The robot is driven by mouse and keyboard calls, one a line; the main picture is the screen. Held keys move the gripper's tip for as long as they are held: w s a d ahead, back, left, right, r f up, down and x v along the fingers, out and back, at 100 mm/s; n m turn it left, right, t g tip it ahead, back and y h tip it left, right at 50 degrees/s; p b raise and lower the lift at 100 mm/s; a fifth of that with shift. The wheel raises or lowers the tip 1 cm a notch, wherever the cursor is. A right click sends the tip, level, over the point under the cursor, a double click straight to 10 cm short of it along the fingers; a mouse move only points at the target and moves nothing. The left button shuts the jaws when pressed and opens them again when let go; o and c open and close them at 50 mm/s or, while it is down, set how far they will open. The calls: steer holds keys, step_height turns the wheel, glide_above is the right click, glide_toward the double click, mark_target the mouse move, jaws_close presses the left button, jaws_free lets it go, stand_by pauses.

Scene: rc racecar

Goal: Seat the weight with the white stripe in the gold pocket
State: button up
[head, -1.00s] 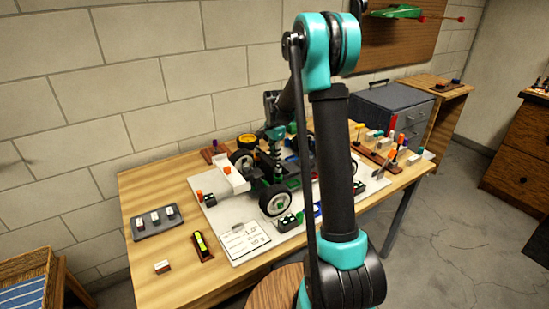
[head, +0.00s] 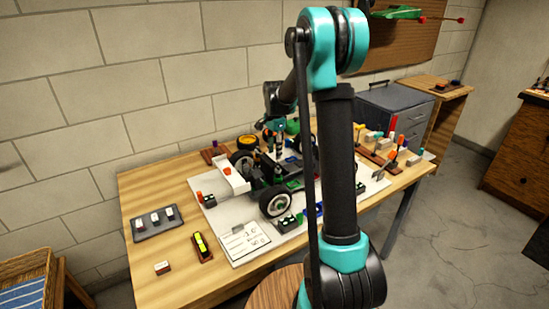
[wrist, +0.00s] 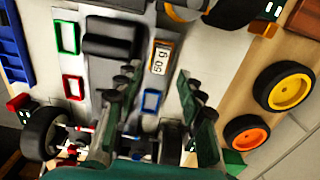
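In the wrist view a gold-orange frame, the gold pocket (wrist: 153,69), sits on the grey car chassis. A white-faced weight marked "50 g" (wrist: 160,59) lies inside that frame; I cannot tell how deep it sits. My gripper (wrist: 154,82) is open, its two dark green fingers apart with nothing held between them. The gold pocket and weight show just beyond the fingertips, apart from them. In the head view my gripper (head: 272,138) is over the car (head: 275,178), partly hidden among its parts, and the pocket cannot be made out.
Green (wrist: 68,37), red (wrist: 73,87) and blue (wrist: 152,101) frames lie around the gold one. Car wheels and struts stand close to the fingers. A dark tray (head: 157,231) holds several white-topped blocks; a small striped block (head: 162,267) lies on the table's front left.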

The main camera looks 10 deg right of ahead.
step_height(320, 180, up, 8)
stand_by(0.5)
